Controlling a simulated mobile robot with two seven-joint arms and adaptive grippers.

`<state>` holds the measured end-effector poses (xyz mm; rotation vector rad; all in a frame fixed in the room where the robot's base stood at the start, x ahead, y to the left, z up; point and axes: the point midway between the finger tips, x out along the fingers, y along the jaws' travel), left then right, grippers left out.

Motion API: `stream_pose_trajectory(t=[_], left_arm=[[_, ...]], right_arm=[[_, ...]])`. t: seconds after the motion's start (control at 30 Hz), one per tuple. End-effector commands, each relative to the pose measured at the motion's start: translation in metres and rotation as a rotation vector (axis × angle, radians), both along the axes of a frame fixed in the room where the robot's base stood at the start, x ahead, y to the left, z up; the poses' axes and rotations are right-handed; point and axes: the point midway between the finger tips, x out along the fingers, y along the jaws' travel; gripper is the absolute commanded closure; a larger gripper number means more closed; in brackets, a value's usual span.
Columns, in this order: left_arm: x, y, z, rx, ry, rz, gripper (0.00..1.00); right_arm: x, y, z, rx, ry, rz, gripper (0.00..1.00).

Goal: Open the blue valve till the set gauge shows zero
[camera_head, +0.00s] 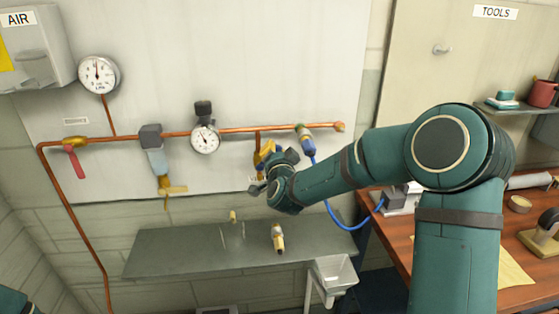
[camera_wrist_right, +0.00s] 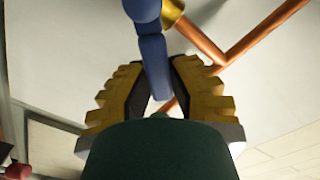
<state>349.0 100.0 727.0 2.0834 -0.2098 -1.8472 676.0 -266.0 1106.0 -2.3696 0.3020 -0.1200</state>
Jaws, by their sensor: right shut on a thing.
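The blue valve's handle (camera_wrist_right: 153,62) runs down between the ridged yellow fingers of my right gripper (camera_head: 265,160), below a brass fitting on copper pipe. My right gripper is shut on this handle. In the head view the gripper and wrist hide most of the valve, at a short drop below the horizontal copper pipe. A small round gauge (camera_head: 205,140) sits on the pipe under a black knob, left of the gripper. A larger gauge (camera_head: 97,73) stands at upper left. Both dials are too small to read surely. My left gripper is out of view.
A red-handled valve (camera_head: 75,160) and a grey-blue filter unit (camera_head: 155,160) hang on the pipe further left. A blue hose (camera_head: 340,222) curves behind my right arm. A grey shelf (camera_head: 185,253) below holds small brass parts. A wooden bench (camera_head: 420,240) stands at right.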

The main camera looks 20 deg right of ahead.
Motion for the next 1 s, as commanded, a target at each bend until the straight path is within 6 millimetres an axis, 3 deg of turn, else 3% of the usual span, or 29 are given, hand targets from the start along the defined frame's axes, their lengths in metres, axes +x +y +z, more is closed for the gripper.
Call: stream_pose_trajectory(t=[0.6, 1.0], left_arm=[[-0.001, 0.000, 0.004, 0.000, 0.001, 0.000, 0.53], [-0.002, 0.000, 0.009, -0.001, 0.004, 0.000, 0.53]], right_arm=[[0.008, 0.031, 0.018, -0.535, 0.135, 0.001, 1.00], [0.011, 0.041, 0.018, -0.717, 0.184, -0.001, 1.00]])
